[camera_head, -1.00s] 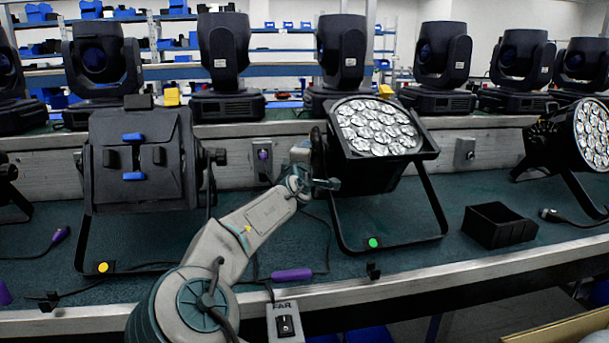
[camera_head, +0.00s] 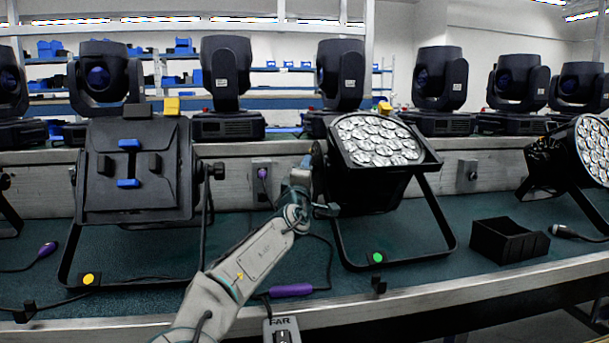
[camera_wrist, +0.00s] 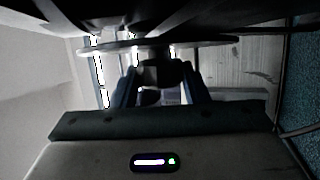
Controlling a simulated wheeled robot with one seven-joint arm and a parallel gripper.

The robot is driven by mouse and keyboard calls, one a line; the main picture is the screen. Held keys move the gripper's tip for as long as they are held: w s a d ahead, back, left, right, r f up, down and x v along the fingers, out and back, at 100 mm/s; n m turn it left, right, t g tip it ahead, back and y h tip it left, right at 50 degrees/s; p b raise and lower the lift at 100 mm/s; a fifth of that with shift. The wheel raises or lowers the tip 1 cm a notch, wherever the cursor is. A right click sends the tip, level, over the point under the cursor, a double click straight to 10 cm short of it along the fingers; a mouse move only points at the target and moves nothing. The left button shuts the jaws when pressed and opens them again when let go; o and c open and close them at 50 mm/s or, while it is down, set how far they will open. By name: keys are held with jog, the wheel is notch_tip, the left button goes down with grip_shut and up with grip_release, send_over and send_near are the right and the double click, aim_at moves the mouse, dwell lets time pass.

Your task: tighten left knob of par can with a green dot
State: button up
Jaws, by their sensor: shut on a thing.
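The par can (camera_head: 376,192) with the green dot (camera_head: 377,257) stands tilted back on its black bracket at the centre, its lens array facing up and forward. My arm reaches to its left side. My gripper is shut on the left knob there; in the wrist view, its two fingers (camera_wrist: 158,76) are on either side of the dark knob (camera_wrist: 160,70). The knob is mostly hidden by my wrist in the head view. A flat bracket edge lies just above the fingers in the wrist view.
A par can (camera_head: 135,190) with a yellow dot (camera_head: 88,279) stands to the left, another par can (camera_head: 594,150) at the far right. A black open bin (camera_head: 507,241) sits on the teal bench. A purple connector (camera_head: 291,290) and cables lie near the front edge.

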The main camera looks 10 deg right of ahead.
jog(key=o, duration=1)
jog(key=shift+s, duration=0.1)
jog(key=shift+p+v, duration=1.25)
jog(key=shift+v, duration=5.6)
